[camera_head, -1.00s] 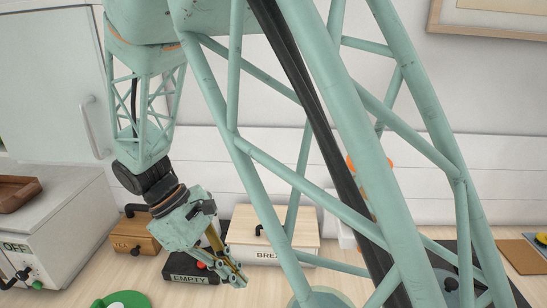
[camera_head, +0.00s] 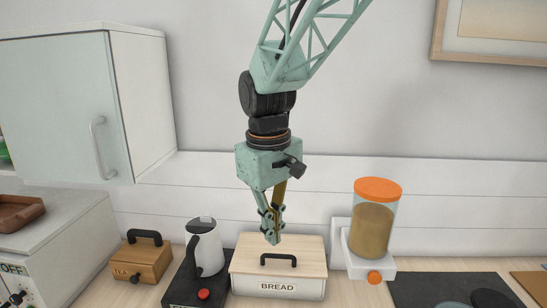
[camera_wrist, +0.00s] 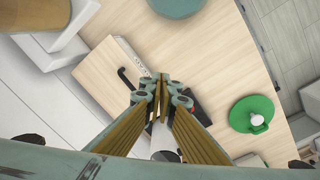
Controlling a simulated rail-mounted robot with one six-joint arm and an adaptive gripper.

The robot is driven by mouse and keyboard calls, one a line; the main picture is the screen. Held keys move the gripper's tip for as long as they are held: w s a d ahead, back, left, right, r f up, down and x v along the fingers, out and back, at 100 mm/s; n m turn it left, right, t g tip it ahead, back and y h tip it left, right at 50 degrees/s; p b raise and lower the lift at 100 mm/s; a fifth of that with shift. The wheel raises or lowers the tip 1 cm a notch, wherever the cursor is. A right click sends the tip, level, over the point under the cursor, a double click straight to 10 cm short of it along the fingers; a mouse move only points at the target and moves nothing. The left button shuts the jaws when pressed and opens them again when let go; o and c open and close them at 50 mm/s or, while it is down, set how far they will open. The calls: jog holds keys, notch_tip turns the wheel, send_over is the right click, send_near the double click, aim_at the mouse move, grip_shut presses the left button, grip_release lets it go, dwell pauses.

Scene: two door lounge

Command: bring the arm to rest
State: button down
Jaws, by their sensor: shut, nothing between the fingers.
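My gripper (camera_head: 272,238) hangs pointing down in front of the wall, in the middle of the head view. Its fingers are together and hold nothing. In the head view it appears just above the bread box (camera_head: 300,260), a pale wooden box with a black handle. In the wrist view my gripper (camera_wrist: 162,82) shows its two fingers meeting above the counter.
A white kettle (camera_head: 207,250) stands on a black base beside a tea box (camera_head: 142,262). An orange-lidded dispenser (camera_head: 374,225) is at right. A cabinet (camera_head: 62,105) hangs at left. A green round thing (camera_wrist: 252,114) lies on the counter.

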jog(key=w+d+r+m+t+y, duration=0.1)
jog(key=d+r+m+t, duration=0.1)
jog(key=d+r, duration=0.3)
jog(key=s+d+r+m+b, duration=0.1)
jog(key=s+d+r+m, duration=0.1)
jog(key=s+d+r, duration=0.35)
jog(key=s+d+f+m, duration=0.1)
jog(key=s+d, duration=0.3)
jog(key=s, duration=0.5)
jog(key=s+d+f+m, duration=0.2)
jog(key=s+d, duration=0.1)
jog(key=s, duration=0.6)
jog(key=s+d+f+m+t+b, duration=0.1)
jog(key=s+d, duration=0.3)
jog(key=s, duration=0.5)
jog(key=shift+d+f+h, duration=0.2)
jog(key=shift+d+h, duration=0.15)
jog(key=shift+h, duration=0.05)
